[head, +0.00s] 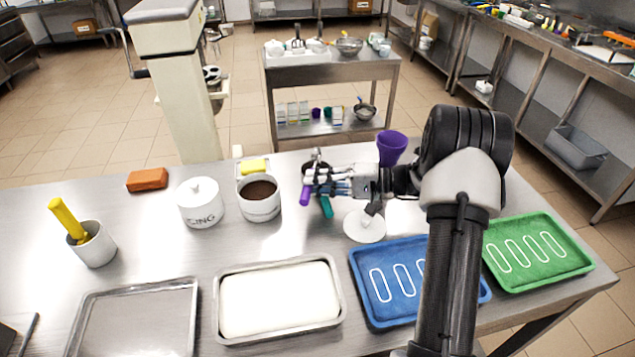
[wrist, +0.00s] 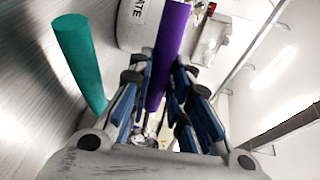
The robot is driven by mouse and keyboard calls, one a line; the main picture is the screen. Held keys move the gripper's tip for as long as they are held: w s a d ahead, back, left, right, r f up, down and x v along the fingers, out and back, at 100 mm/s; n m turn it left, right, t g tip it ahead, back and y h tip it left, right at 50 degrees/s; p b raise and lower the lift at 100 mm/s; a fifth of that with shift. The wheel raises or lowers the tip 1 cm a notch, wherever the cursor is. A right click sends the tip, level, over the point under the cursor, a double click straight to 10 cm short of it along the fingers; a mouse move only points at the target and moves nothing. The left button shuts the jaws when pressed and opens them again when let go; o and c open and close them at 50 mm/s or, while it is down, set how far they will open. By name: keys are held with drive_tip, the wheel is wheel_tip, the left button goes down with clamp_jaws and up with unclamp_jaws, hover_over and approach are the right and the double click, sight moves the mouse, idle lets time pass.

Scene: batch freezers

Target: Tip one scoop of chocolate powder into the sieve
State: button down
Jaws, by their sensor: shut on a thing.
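My gripper (head: 318,186) is shut on a purple handle (head: 304,196). In the wrist view the purple handle (wrist: 169,55) runs between my fingers (wrist: 160,112). The working end of this tool is not clear, so I cannot tell whether it is the scoop or the sieve. A teal handle (head: 326,207) is close beside my gripper; it also shows in the wrist view (wrist: 78,60), apart from my fingers. The white pot of brown chocolate powder (head: 260,188) stands open just left of my gripper. No sieve mesh can be made out.
The lidded icing pot (head: 200,205) stands further left. A purple cup (head: 391,147) and a white disc (head: 365,226) are close to my arm. A white-filled tray (head: 280,298), blue tray (head: 375,300) and green tray (head: 537,252) line the front. Bare steel lies between pots and trays.

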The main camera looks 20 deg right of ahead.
idle(0.5)
drive_tip(key=r+g+h+p, duration=0.1)
drive_tip(key=g+h+p, duration=0.1)
drive_tip(key=p, duration=0.4)
drive_tip(key=w+a+r+g+h+p, duration=0.1)
drive_tip(key=g+h+p, duration=0.1)
drive_tip(key=h+p, duration=0.2)
drive_tip(key=r+m+g+h+p, duration=0.1)
drive_tip(key=g+h+p, duration=0.1)
drive_tip(key=p, duration=0.8)
drive_tip(key=shift+w+a+h, duration=0.2)
drive_tip(key=shift+a+h, duration=0.2)
drive_tip(key=shift+h, duration=0.3)
drive_tip(key=p, duration=0.1)
drive_tip(key=g+h+p, duration=0.1)
drive_tip(key=p, duration=0.1)
drive_tip(key=g+p, duration=0.1)
drive_tip(key=p, duration=0.1)
drive_tip(key=shift+w+a+r+h, duration=0.15)
drive_tip(key=shift+w+a+h, duration=0.15)
drive_tip(key=shift+h, duration=0.1)
drive_tip(key=shift+w+a+r+g+h+p, duration=0.1)
drive_tip(key=shift+r+g+h+p, duration=0.25)
drive_tip(key=shift+r+h+p, duration=0.15)
drive_tip(key=shift+w+a+r+g+h+p, duration=0.1)
drive_tip(key=shift+r+g+h+p, duration=0.3)
drive_tip(key=shift+r, duration=0.2)
